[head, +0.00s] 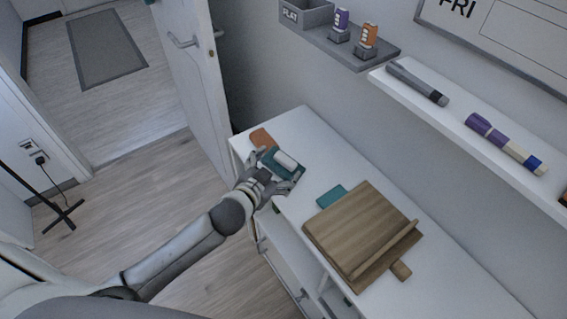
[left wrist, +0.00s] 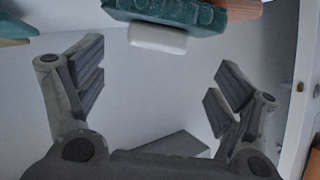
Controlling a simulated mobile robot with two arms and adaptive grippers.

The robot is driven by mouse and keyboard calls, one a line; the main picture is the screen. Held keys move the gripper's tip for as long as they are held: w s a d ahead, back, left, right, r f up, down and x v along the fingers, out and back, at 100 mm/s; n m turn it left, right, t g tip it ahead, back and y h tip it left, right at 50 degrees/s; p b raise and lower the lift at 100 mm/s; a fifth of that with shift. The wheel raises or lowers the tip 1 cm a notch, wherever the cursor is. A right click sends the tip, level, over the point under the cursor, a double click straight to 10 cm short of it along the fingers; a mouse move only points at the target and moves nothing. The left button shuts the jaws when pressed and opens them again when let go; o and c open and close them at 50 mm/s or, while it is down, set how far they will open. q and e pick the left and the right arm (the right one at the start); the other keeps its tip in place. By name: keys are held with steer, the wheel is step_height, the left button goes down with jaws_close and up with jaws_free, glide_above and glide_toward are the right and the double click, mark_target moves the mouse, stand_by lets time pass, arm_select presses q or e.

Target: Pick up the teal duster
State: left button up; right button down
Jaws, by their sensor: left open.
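A dark teal piece with a white rounded block (head: 286,160) against it lies near the far left end of the white desk; I take this to be the teal duster. In the left wrist view the teal piece (left wrist: 170,12) is at the top edge, partly cut off, with the white block (left wrist: 157,38) just below it. My left gripper (head: 278,171) is at its near side in the head view, fingers spread. In the left wrist view the left gripper (left wrist: 158,85) is open, with nothing between its fingers. Whether a finger touches it is unclear. My right gripper is not in view.
An orange-brown item (head: 262,138) lies just behind the teal piece. A flat teal item (head: 332,196) lies beside a wooden stand (head: 362,235) to the right. A wall shelf (head: 470,120) holds markers. The desk (head: 302,125) has bare room behind the gripper.

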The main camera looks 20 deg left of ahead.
mark_target(286, 160)
arm_select(q)
steer(key=shift+f+p+x, duration=0.2)
steer(key=shift+p+x, duration=0.3)
steer(key=shift+x, duration=2.05)
steer(key=shift+s+d, duration=0.1)
steer(key=shift+d, duration=0.05)
steer(key=c, duration=1.2)
